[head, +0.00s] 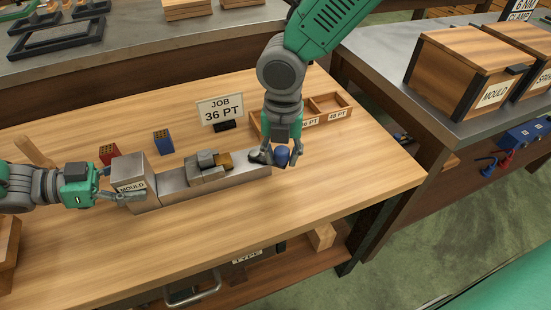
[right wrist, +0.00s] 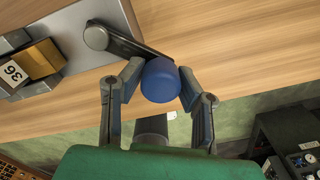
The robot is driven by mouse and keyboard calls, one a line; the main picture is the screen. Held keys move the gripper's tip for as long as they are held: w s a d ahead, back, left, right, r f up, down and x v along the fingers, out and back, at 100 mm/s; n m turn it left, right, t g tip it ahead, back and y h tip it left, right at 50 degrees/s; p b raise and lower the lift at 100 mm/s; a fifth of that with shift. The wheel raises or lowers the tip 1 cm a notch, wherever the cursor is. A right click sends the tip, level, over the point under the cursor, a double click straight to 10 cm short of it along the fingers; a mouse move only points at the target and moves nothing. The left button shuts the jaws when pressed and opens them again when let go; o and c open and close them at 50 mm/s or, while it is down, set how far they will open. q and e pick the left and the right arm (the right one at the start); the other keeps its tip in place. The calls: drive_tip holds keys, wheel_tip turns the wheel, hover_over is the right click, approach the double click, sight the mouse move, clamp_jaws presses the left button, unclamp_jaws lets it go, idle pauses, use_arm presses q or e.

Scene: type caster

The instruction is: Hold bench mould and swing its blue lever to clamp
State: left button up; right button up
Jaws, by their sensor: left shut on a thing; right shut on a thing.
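The bench mould (head: 185,186) is a long grey metal block lying on the wooden table, with a "MOULD" label on its left end. My left gripper (head: 138,193) is shut on that left end. The blue knob (head: 282,155) of the lever is at the mould's right end, between the fingers of my right gripper (head: 281,160). In the right wrist view the blue knob (right wrist: 160,80) sits between both fingertips, and the dark lever arm (right wrist: 135,43) runs from it up-left to a round pivot on the mould. A brass piece marked 36 (right wrist: 35,62) sits in the mould.
A "JOB 36 PT" sign (head: 220,110) stands behind the mould. Red (head: 108,154) and blue (head: 163,141) blocks stand at the back left. A wooden divided tray (head: 330,107) lies behind my right gripper. The table front is clear.

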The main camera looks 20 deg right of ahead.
drive_tip(key=shift+w+d+n, duration=0.35)
drive_tip(key=shift+w+n, duration=0.2)
drive_tip(key=shift+n, duration=0.55)
drive_tip(key=shift+w+d+n, duration=0.35)
drive_tip(key=shift+w+n, duration=0.2)
drive_tip(key=shift+n, duration=0.55)
drive_tip(key=shift+w, duration=0.1)
drive_tip(key=o, duration=1.1)
wheel_tip(320, 180, up, 12)
